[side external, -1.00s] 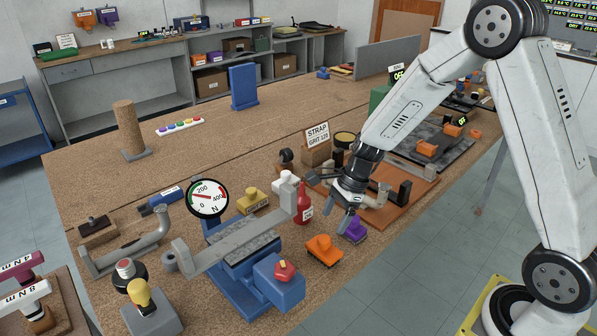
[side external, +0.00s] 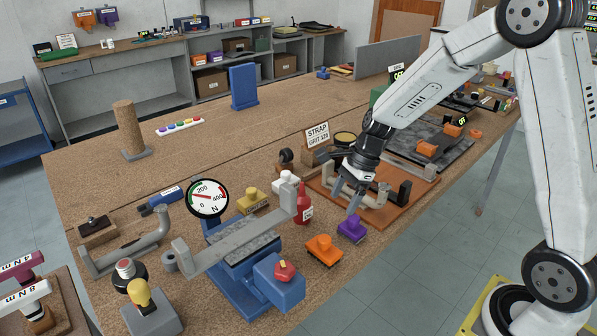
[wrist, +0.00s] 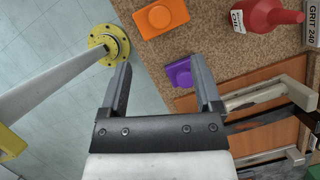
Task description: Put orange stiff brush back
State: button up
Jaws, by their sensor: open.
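An orange brush (side external: 324,249) lies on the bench near its front edge, right of the blue vise; it is also near the top of the wrist view (wrist: 160,18). A purple brush (side external: 352,229) lies just right of and behind it; in the wrist view (wrist: 179,73) it sits in front of the right finger. My gripper (side external: 347,199) is open and empty, pointing down above the bench behind the purple brush, close to the orange board. The brushes' undersides are hidden.
A red oil bottle (side external: 304,206) stands behind the orange brush. A blue vise (side external: 278,283) is to its left. An orange board (side external: 405,205) with a clamped metal part is right of my gripper.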

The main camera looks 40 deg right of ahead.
jog(key=s+a+n+h, duration=0.1)
jog(key=s+n+h, duration=0.1)
jog(key=s+n, duration=0.4)
jog(key=s+a+n+t+h, duration=0.1)
jog(key=s+n, duration=0.5)
jog(key=n, duration=0.9)
jog(key=shift+a+n+h, duration=0.3)
jog(key=shift+a+h, duration=0.3)
jog(key=shift+a, duration=0.1)
